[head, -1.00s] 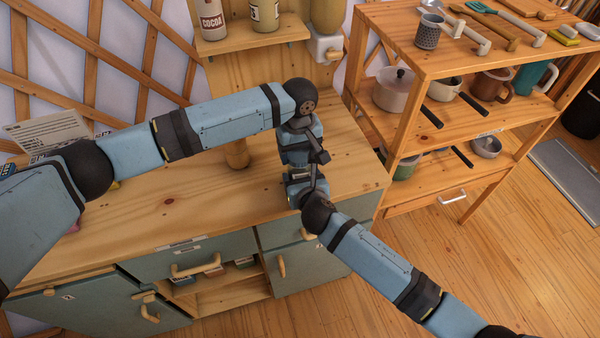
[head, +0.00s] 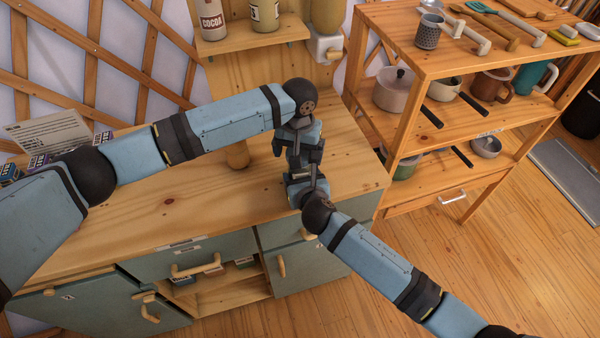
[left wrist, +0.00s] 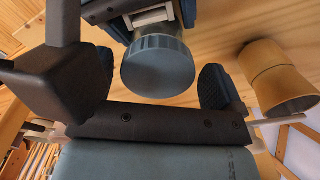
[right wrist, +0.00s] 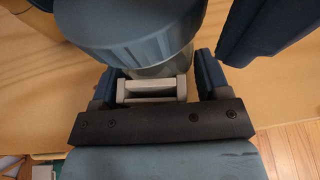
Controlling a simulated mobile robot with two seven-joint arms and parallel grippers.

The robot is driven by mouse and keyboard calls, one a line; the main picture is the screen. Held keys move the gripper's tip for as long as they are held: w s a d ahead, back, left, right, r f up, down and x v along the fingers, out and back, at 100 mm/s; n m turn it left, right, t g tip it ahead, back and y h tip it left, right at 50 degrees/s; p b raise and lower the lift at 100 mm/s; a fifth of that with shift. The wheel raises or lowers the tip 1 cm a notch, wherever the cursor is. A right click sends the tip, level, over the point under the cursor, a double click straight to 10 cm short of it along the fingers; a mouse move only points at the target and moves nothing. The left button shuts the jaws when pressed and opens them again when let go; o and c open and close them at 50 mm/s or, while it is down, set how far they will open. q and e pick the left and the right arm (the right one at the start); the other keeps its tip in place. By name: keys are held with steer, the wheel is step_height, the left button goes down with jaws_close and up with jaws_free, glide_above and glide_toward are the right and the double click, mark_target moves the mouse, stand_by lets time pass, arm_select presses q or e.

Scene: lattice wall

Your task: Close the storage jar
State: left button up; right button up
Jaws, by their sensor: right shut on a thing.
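A storage jar with a ribbed blue-grey lid (left wrist: 158,68) is between my two grippers. In the right wrist view, the lid (right wrist: 125,28) sits over the pale body of the jar (right wrist: 165,65); I cannot tell how tightly. My right gripper (right wrist: 155,85) is shut on the jar body, low over the counter's right part. My left gripper (left wrist: 160,88) is open, its dark pads on either side of the lid, with a gap at the right one. In the head view, my left gripper (head: 304,150) meets my right gripper (head: 303,178) and they hide the jar.
The wooden counter (head: 170,210) is mostly clear. A shelf unit (head: 445,65) with pots and mugs stands to the right. Small boxes (head: 38,160) lie at the far left.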

arm_select(q)
steer(key=shift+r, duration=2.3)
steer(key=shift+c, duration=0.3)
steer(key=shift+d+r+n, duration=0.15)
steer(key=shift+n, duration=0.25)
steer(key=n, duration=0.1)
steer(key=r+n, duration=0.1)
steer(key=shift+s+d+r+n, duration=0.1)
steer(key=shift+d+r+n, duration=0.1)
steer(key=shift+r+n, duration=0.5)
steer(key=shift+n, duration=0.3)
steer(key=shift+a+r+n, duration=0.3)
steer(key=shift+r+n, duration=0.05)
steer(key=shift+n, duration=0.45)
